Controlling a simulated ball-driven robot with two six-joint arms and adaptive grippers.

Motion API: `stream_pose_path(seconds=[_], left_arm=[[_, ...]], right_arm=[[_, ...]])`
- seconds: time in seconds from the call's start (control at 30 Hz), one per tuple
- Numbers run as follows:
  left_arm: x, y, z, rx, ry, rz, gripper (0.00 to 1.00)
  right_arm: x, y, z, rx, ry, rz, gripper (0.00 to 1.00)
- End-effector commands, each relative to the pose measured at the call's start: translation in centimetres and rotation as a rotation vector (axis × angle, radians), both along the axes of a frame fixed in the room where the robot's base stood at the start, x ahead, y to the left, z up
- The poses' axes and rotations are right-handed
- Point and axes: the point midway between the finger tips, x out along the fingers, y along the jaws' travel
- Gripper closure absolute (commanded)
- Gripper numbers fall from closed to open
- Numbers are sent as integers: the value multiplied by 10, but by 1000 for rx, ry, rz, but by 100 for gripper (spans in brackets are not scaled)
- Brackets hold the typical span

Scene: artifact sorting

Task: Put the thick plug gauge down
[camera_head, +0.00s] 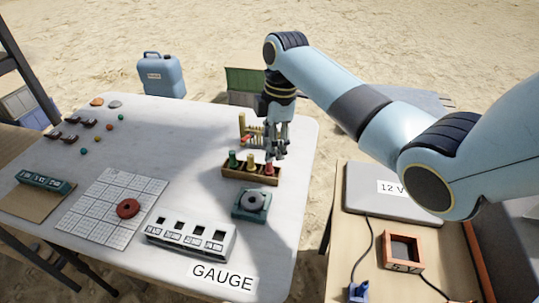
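A wooden rack (236,173) on the white table holds three plug gauges upright: a green one (232,159), a yellow one (250,161) and a red one (269,168) at its right end. Which is the thick one I cannot tell for sure. My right gripper (273,154) points down right above the red gauge, its fingertips at or just over the gauge's top. The fingers are small and dark here, so I cannot tell whether they grip it. My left gripper is not in view.
Behind the rack stands a small wooden frame with beads (248,130). In front are a teal block with a round grey part (251,202), a white slotted block (190,237) and a GAUGE label (223,276). A grid sheet (95,215) carries a red ring (128,208).

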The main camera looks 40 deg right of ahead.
Motion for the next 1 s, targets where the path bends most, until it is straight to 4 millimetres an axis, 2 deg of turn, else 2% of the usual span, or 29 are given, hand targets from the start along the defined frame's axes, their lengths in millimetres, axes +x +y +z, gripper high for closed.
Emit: stream_pose_path(seconds=[0.03,0.2,0.4,1.0], left_arm=[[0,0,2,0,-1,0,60],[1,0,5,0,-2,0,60],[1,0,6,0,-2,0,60],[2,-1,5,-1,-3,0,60]], right_arm=[[1,-2,14,-1,-5,-1,60],[-1,-6,49,-1,-4,0,60],[-2,-9,71,0,-1,0,60],[-2,-9,75,1,0,-1,60]])
